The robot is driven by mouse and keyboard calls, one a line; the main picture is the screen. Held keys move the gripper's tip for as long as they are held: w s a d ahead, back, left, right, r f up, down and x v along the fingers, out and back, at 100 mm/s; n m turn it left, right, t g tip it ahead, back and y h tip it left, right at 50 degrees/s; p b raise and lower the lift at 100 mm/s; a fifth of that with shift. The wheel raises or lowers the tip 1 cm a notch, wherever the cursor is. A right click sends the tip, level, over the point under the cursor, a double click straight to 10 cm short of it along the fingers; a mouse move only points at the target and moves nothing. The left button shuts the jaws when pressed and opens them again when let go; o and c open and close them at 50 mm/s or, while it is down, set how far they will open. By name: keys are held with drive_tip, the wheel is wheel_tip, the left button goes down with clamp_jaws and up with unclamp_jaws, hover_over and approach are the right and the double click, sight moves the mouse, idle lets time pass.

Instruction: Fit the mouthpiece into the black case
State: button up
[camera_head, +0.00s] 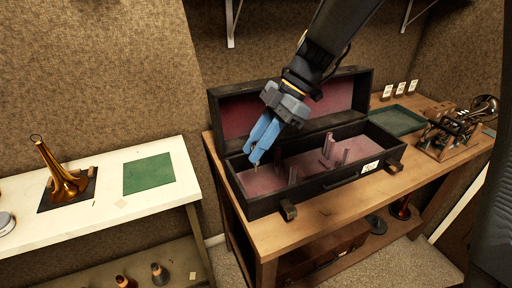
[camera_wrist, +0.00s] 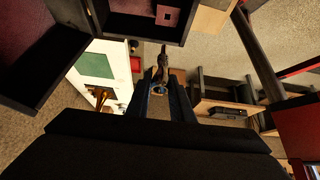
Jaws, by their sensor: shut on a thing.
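The black case (camera_head: 325,184) stands open on a wooden bench, its pink-lined lid (camera_head: 240,116) raised at the back. Pink upright blocks (camera_head: 329,148) stand inside. My blue gripper (camera_head: 256,158) points down in front of the left part of the case's interior; its height above the floor of the case is hard to tell. In the wrist view my gripper (camera_wrist: 160,90) is shut on a small, dark and brassy piece with a ring-shaped end, apparently the mouthpiece (camera_wrist: 162,62). The head view shows little of it. The case wall (camera_wrist: 140,33) shows at the top of the wrist view.
A green tray (camera_head: 397,120) and a brass instrument on a stand (camera_head: 452,130) are on the bench to the right. A white table (camera_head: 120,208) on the left carries a brass horn bell (camera_head: 62,180) and a green mat (camera_head: 148,173). A gap separates bench and table.

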drive_tip(key=shift+f+b, duration=3.4)
drive_tip(key=shift+f, duration=0.55)
drive_tip(key=shift+b, duration=0.5)
drive_tip(key=shift+f+b, duration=1.7)
drive_tip(key=shift+f, duration=0.05)
drive_tip(key=o, duration=1.1)
drive_tip(key=shift+c, duration=0.2)
